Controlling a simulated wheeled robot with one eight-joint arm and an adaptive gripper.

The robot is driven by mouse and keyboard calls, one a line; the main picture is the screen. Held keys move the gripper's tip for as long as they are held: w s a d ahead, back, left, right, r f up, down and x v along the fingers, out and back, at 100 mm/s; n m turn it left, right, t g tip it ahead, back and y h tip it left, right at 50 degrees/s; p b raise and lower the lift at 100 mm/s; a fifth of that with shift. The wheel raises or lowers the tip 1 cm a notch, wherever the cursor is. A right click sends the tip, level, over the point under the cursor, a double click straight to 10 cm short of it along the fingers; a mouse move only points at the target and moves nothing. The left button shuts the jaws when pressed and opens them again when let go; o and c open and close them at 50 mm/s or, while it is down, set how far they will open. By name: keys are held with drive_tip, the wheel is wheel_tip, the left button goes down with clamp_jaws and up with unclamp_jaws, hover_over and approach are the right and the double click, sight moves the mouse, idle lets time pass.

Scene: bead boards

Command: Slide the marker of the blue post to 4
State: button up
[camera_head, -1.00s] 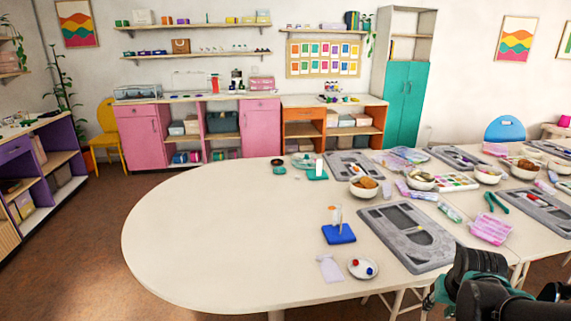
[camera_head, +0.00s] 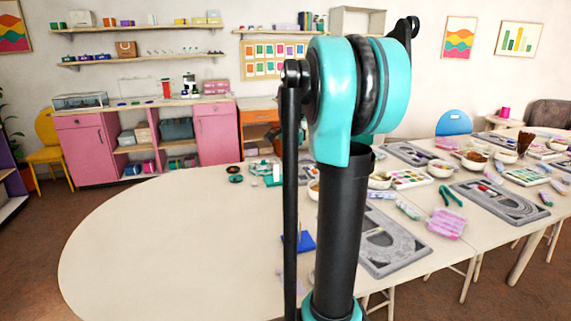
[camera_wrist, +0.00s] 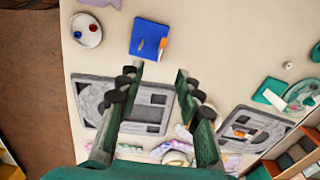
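The blue post stands on a square blue base (camera_head: 306,242) on the rounded table, mostly hidden behind my raised arm in the head view. In the wrist view the blue base (camera_wrist: 144,38) lies at the upper middle, with a white-and-orange piece (camera_wrist: 163,46) at its right side, perhaps the marker. Any numbers on the post are too small to read. My gripper (camera_wrist: 159,72) is open and empty, its fingers apart, below the blue base in the wrist picture. In the head view the gripper is not visible.
A grey bead board (camera_wrist: 90,98) lies just below the blue base in the wrist view. A white dish (camera_wrist: 86,29) with a red and a blue bead is at upper left. A teal base (camera_wrist: 270,94) is at right. The table's left part (camera_head: 150,240) is bare.

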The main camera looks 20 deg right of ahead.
approach(293, 216)
drive_tip(key=shift+m, duration=0.3)
drive_tip(key=f, duration=0.7)
drive_tip(key=shift+w+a+f, duration=0.25)
drive_tip(key=shift+a, duration=0.15)
drive_tip(key=shift+c, duration=0.4)
clamp_jaws()
